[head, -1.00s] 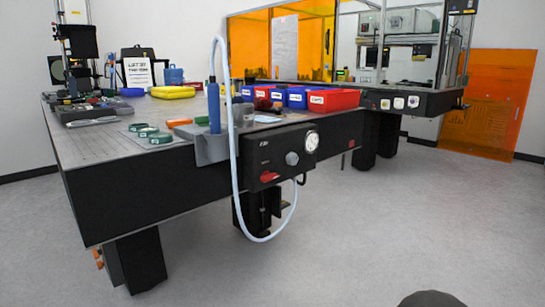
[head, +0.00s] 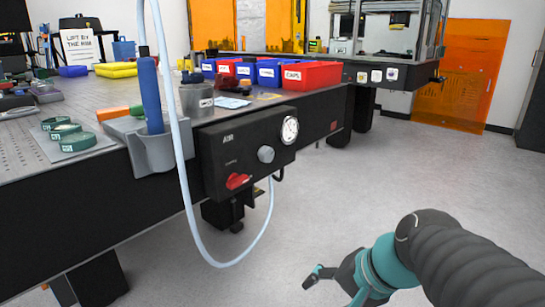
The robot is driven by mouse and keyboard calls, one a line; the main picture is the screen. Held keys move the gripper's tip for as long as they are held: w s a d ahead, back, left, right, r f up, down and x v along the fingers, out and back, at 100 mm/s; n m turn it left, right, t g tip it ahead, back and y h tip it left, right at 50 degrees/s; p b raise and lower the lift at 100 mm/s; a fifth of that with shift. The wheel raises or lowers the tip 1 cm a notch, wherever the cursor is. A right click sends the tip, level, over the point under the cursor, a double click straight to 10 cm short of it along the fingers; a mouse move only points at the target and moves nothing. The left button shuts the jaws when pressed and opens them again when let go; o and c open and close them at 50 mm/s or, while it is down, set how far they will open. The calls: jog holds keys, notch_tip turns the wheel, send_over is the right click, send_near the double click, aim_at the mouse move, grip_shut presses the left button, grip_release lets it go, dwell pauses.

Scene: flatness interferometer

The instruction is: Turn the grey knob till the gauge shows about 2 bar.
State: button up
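The grey knob (head: 266,154) sits on the front of a black box marked AIR (head: 215,160), fixed to the table's front edge. The round white gauge (head: 290,130) is just above and right of the knob; its needle is too small to read. A red handle (head: 237,181) is at the lower left of the same panel. My gripper (head: 318,278) is at the bottom of the view, below and right of the panel and well apart from the knob. Its fingers are small and partly turned away, so their opening is unclear.
A pale hose (head: 190,205) hangs in a loop in front of the box's left side. A blue tool (head: 149,95) stands in a grey holder (head: 155,153) beside the box. Red and blue bins (head: 313,75) line the table. The floor to the right is clear.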

jog(key=w+a+r+m+y, duration=0.2)
jog(key=w+a+m+y, duration=0.1)
jog(key=w+m, duration=0.25)
jog(key=m+t+y, duration=0.6)
jog(key=m+t, duration=0.1)
jog(key=m, duration=0.7)
send_near(270, 156)
jog(key=shift+n, duration=0.25)
jog(key=x, duration=0.9)
jog(key=shift+w+a, duration=0.2)
jog(key=shift+a, duration=0.1)
